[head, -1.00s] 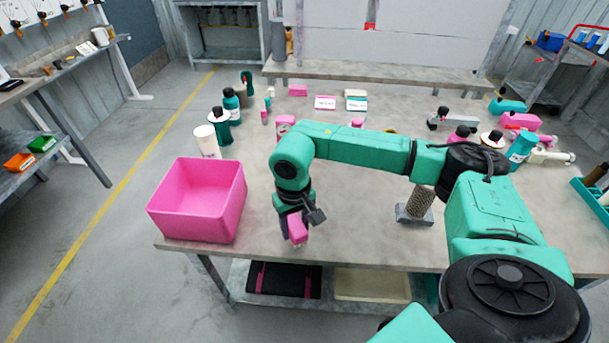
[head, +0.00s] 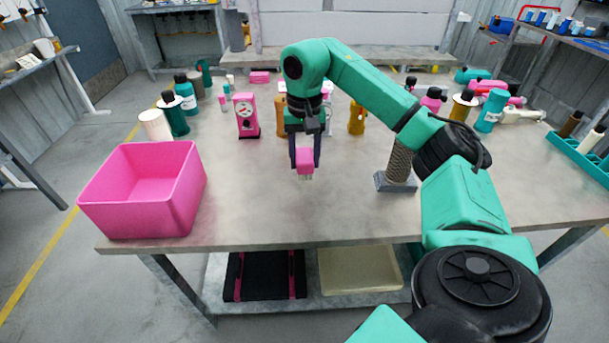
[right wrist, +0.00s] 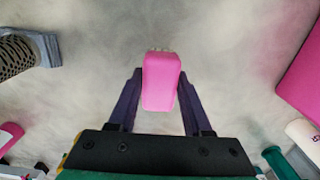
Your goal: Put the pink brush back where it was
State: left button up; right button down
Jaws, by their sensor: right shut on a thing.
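The pink brush (head: 304,160) is a small pink block with pale bristles at its lower end. My right gripper (head: 304,154) is shut on it and holds it over the middle of the table. In the right wrist view the brush (right wrist: 161,82) sits between the two dark fingers of the gripper (right wrist: 161,95), bristles pointing away from the palm. Whether the bristles touch the table I cannot tell. My left gripper is not in view.
A pink bin (head: 146,200) stands at the table's front left. A mesh cylinder on a grey base (head: 396,182) stands right of the gripper. Bottles and a pink dial device (head: 246,116) stand behind. The table's front middle (head: 290,215) is clear.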

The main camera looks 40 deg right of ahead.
aim_at(305, 175)
notch_tip(305, 175, down, 5)
jog(key=shift+f, duration=0.1)
jog(key=shift+c, duration=1.7)
grip_release()
jog(key=shift+f, duration=0.1)
notch_tip(305, 175, up, 8)
jog(key=shift+r+p, duration=0.15)
jog(key=shift+p, duration=0.35)
notch_tip(305, 175, up, 4)
jog(key=shift+r+p, duration=0.1)
jog(key=shift+p, duration=1)
